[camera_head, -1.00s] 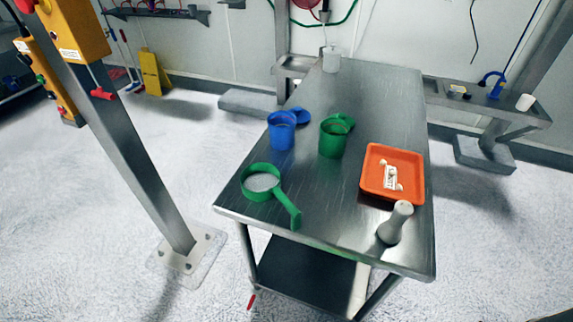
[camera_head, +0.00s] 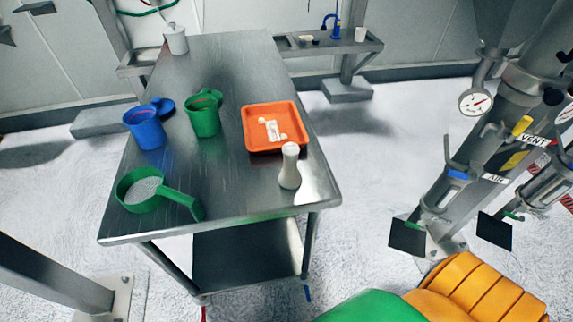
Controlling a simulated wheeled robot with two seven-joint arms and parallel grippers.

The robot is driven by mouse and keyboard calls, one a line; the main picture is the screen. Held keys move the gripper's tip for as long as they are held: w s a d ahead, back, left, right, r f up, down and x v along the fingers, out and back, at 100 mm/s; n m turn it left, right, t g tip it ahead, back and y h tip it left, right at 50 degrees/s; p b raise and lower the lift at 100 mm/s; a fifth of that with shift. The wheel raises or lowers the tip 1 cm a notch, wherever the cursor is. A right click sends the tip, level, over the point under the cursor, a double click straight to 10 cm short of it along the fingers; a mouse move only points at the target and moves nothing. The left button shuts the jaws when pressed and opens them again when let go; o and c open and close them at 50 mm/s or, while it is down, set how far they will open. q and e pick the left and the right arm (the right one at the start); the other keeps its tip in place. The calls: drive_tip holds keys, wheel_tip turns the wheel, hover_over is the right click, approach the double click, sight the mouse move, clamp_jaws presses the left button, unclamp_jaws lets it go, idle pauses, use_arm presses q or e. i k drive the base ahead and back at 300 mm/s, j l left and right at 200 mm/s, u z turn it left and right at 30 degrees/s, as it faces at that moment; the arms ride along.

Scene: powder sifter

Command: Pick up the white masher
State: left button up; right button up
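The white masher (camera_head: 289,167) stands upright on the steel table (camera_head: 222,75), near its front right corner. It has a rounded top, a narrower neck and a wider base. It stands just in front of the orange tray (camera_head: 248,137), and nothing holds it. Neither of my grippers is in view.
The orange tray holds small white pieces. A green sieve (camera_head: 143,191) with white powder lies at the table's front left. A blue jug (camera_head: 146,130) and a green jug (camera_head: 203,117) stand behind it. A white bottle (camera_head: 176,39) stands at the far end. Pipework (camera_head: 510,125) stands at right.

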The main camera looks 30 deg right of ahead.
sight(290, 178)
drive_tip(key=j+z, duration=0.1)
drive_tip(key=z, duration=1.05)
